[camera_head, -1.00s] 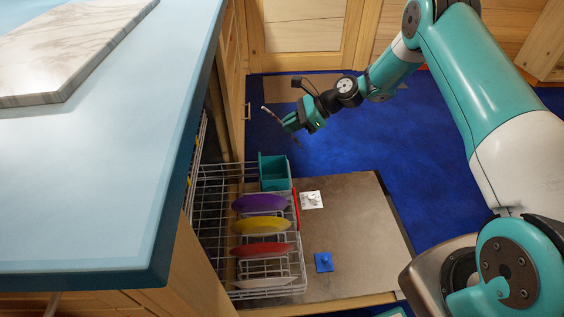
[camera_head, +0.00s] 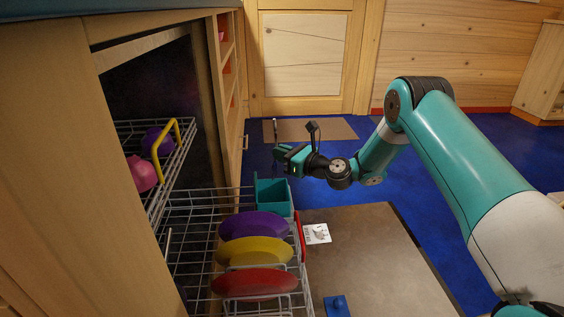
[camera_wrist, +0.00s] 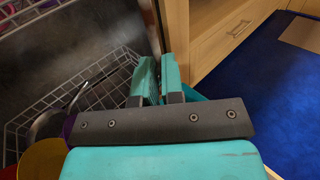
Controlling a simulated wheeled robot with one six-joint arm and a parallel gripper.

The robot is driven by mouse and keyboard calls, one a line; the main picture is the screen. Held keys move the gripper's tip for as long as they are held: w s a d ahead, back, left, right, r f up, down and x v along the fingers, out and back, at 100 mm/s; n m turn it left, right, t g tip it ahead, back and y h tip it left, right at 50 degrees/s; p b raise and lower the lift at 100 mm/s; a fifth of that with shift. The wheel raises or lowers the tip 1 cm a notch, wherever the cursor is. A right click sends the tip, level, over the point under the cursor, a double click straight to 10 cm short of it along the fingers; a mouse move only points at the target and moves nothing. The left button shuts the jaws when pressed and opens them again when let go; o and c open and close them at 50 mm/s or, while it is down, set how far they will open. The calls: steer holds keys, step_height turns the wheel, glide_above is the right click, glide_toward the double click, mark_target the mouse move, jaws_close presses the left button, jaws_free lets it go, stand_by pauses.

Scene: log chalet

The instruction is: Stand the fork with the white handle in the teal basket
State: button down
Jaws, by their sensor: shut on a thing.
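The teal basket (camera_head: 273,196) stands at the back right corner of the wire dish rack, its open top facing up. My gripper (camera_head: 281,153) is above it, pointing left, shut on the fork (camera_head: 275,131). The fork shows as a thin, roughly upright piece rising above the fingers; its handle colour and lower end are hard to make out. In the wrist view, my gripper's teal fingers (camera_wrist: 158,80) are close together, and the fork is hidden between or beyond them.
The lower rack (camera_head: 190,222) holds a purple plate (camera_head: 254,225), a yellow plate (camera_head: 254,251) and a red plate (camera_head: 255,282). An upper rack with cups (camera_head: 143,173) is at left. The open door (camera_head: 375,255) lies right of the rack.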

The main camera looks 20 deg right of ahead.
mark_target(275, 166)
steer(key=shift+f+b, duration=2.55)
steer(key=shift+b, duration=0.05)
step_height(275, 166, down, 7)
steer(key=b, duration=0.3)
steer(key=shift+r, duration=0.15)
steer(key=c, duration=1.2)
jaws_free()
steer(key=shift+o, duration=0.2)
